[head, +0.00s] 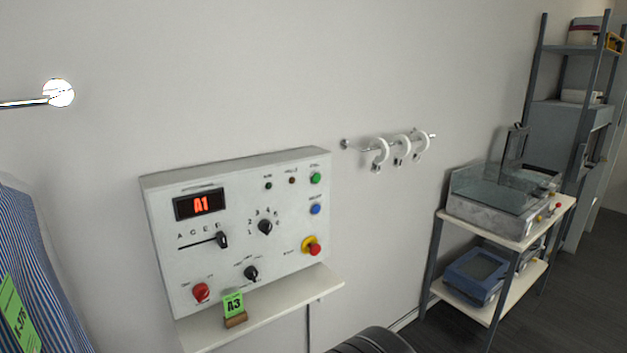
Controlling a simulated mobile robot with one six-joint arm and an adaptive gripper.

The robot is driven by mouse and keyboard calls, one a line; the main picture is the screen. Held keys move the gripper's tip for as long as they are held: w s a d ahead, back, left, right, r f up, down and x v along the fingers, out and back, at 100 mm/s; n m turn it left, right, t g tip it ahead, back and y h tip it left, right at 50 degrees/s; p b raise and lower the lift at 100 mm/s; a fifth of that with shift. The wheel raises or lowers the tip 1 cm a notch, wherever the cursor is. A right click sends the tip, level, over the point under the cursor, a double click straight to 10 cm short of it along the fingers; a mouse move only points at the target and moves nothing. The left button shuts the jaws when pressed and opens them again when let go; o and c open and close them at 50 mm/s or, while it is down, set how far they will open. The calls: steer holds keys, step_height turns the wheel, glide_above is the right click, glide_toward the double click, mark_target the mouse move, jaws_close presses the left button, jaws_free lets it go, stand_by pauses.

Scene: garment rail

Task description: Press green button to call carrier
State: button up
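A white control panel (240,232) is fixed to the wall at the centre left in the head view. The green button (316,178) is at its upper right corner, and nothing covers it. A blue button (315,209) is below it, and a red mushroom button (314,249) on a yellow ring is lower still. The panel's display (199,205) reads "A1" in red. My gripper is not in view. A dark rounded part shows at the bottom edge; I cannot tell which part it is.
A ledge (285,306) under the panel holds a green "A3" card (233,304). A striped garment (35,260) is at the left edge. A cart (555,208) with machines stands right.

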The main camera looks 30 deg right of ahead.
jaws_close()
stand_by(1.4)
